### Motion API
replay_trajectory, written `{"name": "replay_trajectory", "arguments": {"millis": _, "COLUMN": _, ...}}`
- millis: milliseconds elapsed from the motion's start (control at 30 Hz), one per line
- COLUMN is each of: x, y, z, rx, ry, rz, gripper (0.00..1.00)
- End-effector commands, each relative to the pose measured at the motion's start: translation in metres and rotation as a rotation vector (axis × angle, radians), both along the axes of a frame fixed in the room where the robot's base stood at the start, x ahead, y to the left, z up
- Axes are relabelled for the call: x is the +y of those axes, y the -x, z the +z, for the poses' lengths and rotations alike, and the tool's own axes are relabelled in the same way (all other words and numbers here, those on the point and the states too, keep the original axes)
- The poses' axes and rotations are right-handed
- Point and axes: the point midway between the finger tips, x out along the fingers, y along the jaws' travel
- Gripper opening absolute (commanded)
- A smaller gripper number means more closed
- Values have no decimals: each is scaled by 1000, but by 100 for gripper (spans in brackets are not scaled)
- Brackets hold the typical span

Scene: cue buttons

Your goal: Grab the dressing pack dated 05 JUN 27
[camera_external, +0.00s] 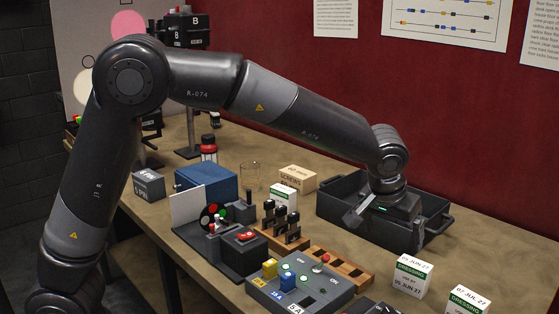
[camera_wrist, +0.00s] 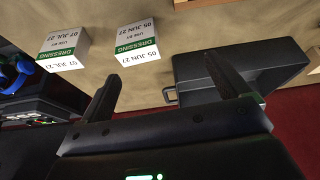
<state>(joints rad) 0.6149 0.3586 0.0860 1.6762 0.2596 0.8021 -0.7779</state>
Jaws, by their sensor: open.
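The dressing pack dated 05 JUN 27 (camera_external: 409,276) is a white box with a green DRESSING band, standing on the bench at the right. In the wrist view it shows upside down (camera_wrist: 137,43), ahead of my fingers and between their lines. A similar pack dated 07 JUL 27 (camera_external: 466,300) stands beside it, nearer the front edge; it shows to the left in the wrist view (camera_wrist: 64,48). My gripper (camera_external: 383,222) is open and empty, in front of the black crate in the external view. It touches neither pack.
The black crate (camera_external: 334,205) stands behind the packs; its wall shows by my right finger in the wrist view (camera_wrist: 262,75). A grey button box (camera_external: 300,290) is left of the packs. A SCREWS box (camera_external: 297,178) and another green-banded box (camera_external: 283,197) stand farther left.

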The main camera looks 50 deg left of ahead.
Motion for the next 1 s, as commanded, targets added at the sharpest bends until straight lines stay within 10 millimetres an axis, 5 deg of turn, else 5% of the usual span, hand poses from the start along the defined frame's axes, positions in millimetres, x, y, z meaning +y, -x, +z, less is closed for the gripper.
{"name": "replay_trajectory", "arguments": {"millis": 233, "x": -43, "y": -12, "z": -29, "rx": -4, "ry": -9, "rz": 0, "gripper": 93}}
{"name": "replay_trajectory", "arguments": {"millis": 1000, "x": -38, "y": -52, "z": -106, "rx": -3, "ry": -10, "rz": 2, "gripper": 93}}
